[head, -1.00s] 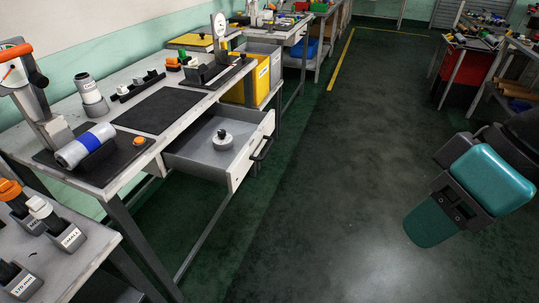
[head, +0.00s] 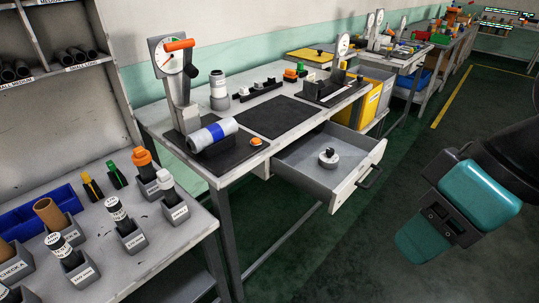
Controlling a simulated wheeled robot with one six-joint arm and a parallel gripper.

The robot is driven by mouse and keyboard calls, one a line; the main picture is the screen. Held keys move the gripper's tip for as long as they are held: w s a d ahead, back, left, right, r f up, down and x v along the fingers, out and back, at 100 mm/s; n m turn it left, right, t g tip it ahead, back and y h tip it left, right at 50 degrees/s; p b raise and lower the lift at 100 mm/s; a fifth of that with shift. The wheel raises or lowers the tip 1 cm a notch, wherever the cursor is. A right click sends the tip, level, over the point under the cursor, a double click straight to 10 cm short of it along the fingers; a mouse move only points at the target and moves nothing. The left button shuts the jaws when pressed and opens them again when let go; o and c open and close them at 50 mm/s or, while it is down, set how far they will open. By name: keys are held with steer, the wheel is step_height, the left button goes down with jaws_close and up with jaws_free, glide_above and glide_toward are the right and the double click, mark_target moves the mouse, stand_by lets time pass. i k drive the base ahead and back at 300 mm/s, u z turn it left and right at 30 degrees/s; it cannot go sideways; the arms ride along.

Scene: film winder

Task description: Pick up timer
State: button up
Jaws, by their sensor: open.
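A round white object with a black knob on top (head: 328,158), which looks like the timer, sits upright on the floor of an open grey drawer (head: 300,180). The drawer is pulled out from under the workbench, and nothing else shows in it. Teal and black links of my arm are at the right, over the floor and well apart from the drawer. My gripper's fingers do not show in this view.
The workbench (head: 150,121) holds a dial device (head: 174,62), a white and blue roll (head: 213,134) and a black mat (head: 283,118). A side table (head: 135,275) with several holders stands front left. The drawer handle (head: 372,177) sticks out. Floor at right is clear.

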mark_target(325, 163)
steer(key=u, duration=0.35)
steer(key=i, duration=1.25)
steer(key=z, duration=0.4)
